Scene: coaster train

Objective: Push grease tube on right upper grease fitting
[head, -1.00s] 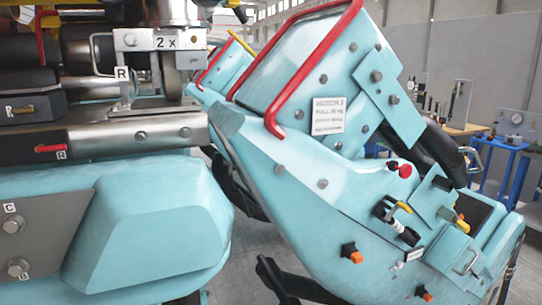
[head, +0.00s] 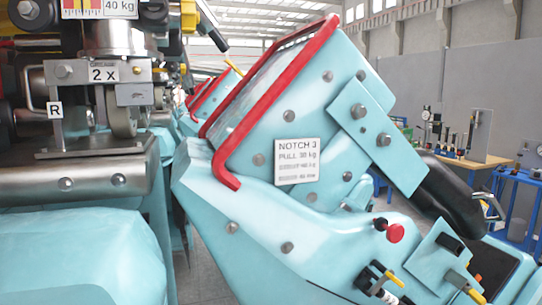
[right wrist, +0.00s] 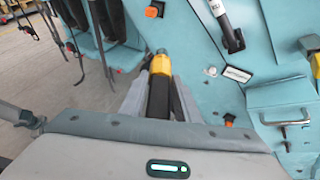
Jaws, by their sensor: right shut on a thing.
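My right gripper (right wrist: 158,90) is in the right wrist view, with its grey fingers closed around a black tube with a yellow end, apparently the grease tube (right wrist: 157,103). The yellow end points away from the palm. In the head view, a metal bracket (head: 64,72) on the car at the left carries a "2 x" label (head: 103,74) and an "R" tag (head: 55,109), beside a grey wheel (head: 122,118). I cannot clearly pick out the right upper grease fitting. Neither gripper shows in the head view; my left gripper is out of view.
A teal car body with red bars (head: 216,165) and a "NOTCH 3" sign (head: 297,161) fills the middle and right. In the wrist view, a teal panel (right wrist: 205,92) lies close to the tube. Workbenches (head: 470,155) stand behind.

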